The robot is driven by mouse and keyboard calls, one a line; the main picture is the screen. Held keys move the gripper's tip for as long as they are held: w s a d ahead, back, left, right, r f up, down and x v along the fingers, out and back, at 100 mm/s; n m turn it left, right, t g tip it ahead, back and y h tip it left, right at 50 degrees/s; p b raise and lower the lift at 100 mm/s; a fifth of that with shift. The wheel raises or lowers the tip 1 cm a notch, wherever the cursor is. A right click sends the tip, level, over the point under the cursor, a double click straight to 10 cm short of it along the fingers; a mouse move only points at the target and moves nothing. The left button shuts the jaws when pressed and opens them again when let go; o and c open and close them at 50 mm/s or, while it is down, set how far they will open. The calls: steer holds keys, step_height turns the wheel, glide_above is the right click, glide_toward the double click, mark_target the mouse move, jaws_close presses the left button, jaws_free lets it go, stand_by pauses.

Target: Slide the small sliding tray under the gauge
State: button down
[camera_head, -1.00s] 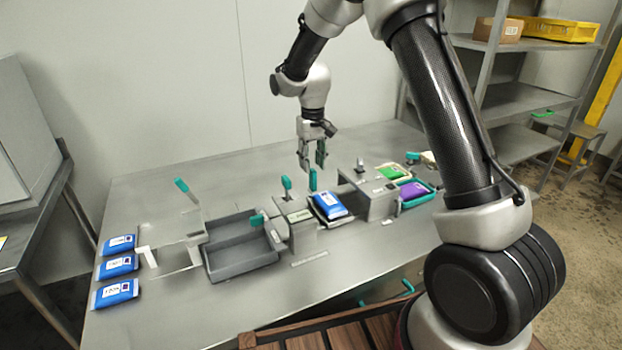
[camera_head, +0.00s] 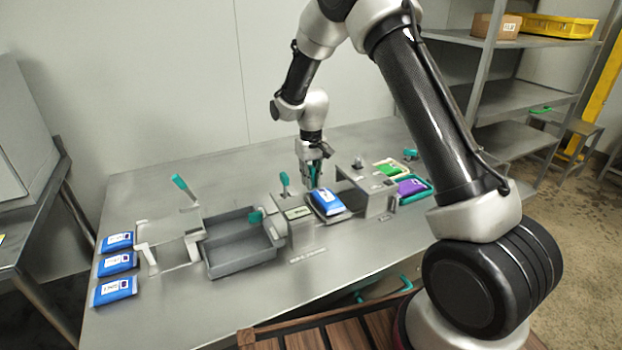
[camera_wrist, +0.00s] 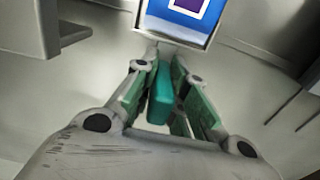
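The small sliding tray (camera_head: 344,216) sits mid-table with a blue pouch (camera_head: 327,202) on it. Its rim (camera_wrist: 180,41) and the pouch (camera_wrist: 195,14) show at the top of the wrist view. A teal upright handle (camera_wrist: 162,95) stands behind the tray. The gauge (camera_head: 378,201), a grey bridge-like block, stands just right of the tray; the tray is outside it. My gripper (camera_head: 315,180) points down over the handle. In the wrist view its green-padded fingers (camera_wrist: 164,72) are on either side of the handle, with gaps showing, so they look open around it.
Left of the tray is a grey block (camera_head: 302,236) with a teal lever (camera_head: 284,179), then an empty grey bin (camera_head: 240,260). Several blue pouches (camera_head: 117,262) lie at the far left. Green and purple pouches (camera_head: 411,187) lie in trays beyond the gauge.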

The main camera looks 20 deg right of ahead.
steer(key=a, duration=0.4)
steer(key=s+a, duration=0.1)
steer(key=a, duration=0.3)
steer(key=s+a, duration=0.1)
steer(key=a, duration=0.3)
steer(key=shift+s+a, duration=0.25)
steer(key=shift+a, duration=0.1)
steer(key=c, duration=1.4)
jaws_free()
steer(key=shift+a, duration=0.1)
steer(key=shift+c, duration=0.2)
step_height(320, 180, up, 12)
